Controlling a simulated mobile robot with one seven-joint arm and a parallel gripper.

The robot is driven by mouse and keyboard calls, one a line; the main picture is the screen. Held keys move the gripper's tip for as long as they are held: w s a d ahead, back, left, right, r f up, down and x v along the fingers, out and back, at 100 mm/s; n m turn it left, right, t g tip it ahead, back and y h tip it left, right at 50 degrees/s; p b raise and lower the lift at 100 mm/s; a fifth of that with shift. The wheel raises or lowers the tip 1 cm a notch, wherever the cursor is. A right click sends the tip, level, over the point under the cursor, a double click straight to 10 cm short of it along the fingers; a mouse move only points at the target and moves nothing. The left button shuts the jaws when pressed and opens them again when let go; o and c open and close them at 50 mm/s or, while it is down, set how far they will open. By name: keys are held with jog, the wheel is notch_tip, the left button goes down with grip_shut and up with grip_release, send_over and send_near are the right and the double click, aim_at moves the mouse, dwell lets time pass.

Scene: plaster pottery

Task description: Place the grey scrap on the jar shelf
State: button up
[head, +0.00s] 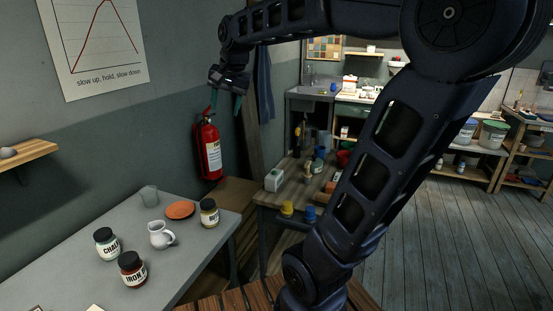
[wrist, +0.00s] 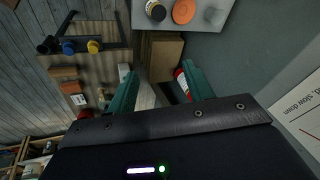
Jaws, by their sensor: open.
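A small grey lump (head: 8,153), which looks like the grey scrap, rests on a wooden wall shelf (head: 32,154) at the left edge of the head view. I cannot tell whether this is the jar shelf; no jars show on its visible part. My gripper (head: 226,104) is raised high by the wall, above the red fire extinguisher and far right of the lump. In the wrist view its two green fingers (wrist: 158,78) stand apart with nothing between them. The lump and wall shelf do not show in the wrist view.
A grey table (head: 75,243) holds a chalk jar (head: 107,244), an iron jar (head: 133,269), another jar (head: 209,213), a white jug (head: 161,235), a grey cup (head: 149,195) and an orange dish (head: 180,210). A fire extinguisher (head: 208,150) hangs behind it. Open floor lies right.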

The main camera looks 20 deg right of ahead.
jog(key=s+d+f+n+h, duration=0.1)
jog(key=s+d+f+n, duration=0.1)
jog(key=s+d+f, duration=0.3)
jog(key=s+d+f+n, duration=0.3)
jog(key=s+d+f, duration=0.2)
jog(key=s, duration=0.5)
notch_tip(320, 180, down, 3)
jog(key=shift+r+t+h, duration=0.1)
jog(key=shift+t+h, duration=0.2)
jog(key=shift+h, duration=0.1)
